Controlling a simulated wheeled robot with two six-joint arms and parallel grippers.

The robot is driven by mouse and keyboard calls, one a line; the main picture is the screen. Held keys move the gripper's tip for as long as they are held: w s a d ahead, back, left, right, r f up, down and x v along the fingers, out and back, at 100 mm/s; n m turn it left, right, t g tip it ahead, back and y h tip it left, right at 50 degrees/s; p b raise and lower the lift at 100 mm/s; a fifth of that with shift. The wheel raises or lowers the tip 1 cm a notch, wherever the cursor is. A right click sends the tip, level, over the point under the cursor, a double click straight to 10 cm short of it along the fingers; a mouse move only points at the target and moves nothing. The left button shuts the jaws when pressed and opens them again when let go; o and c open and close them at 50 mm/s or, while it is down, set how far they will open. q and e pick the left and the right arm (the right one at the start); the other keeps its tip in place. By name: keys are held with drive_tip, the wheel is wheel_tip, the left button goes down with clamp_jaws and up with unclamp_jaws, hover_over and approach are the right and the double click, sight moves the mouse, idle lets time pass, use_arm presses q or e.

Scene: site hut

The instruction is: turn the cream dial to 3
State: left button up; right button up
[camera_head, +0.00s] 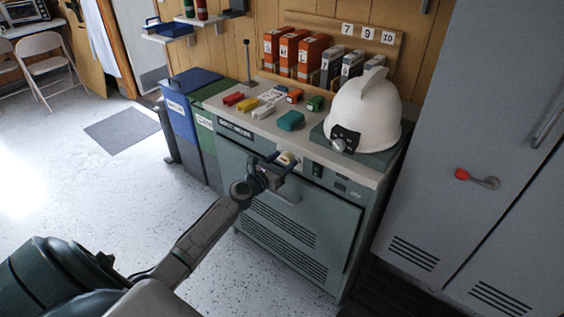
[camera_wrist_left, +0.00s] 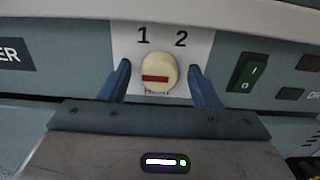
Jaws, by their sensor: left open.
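The cream dial (camera_head: 285,158) is on the front panel of the green cabinet (camera_head: 285,215), below the worktop edge. In the left wrist view the cream dial (camera_wrist_left: 158,70) is round with a red bar across its lower face. My left gripper (camera_head: 281,163) is open, with one blue finger on each side of the dial and visible gaps between. My right gripper is not in view.
A green rocker switch (camera_wrist_left: 248,72) is right of the dial. Coloured blocks lie at the worktop's left. Grey lockers (camera_head: 470,130) stand right; blue (camera_head: 180,105) and green bins stand left.

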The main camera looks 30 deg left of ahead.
use_arm(q)
drive_tip(key=shift+c, duration=0.5)
drive_tip(key=c, duration=0.9)
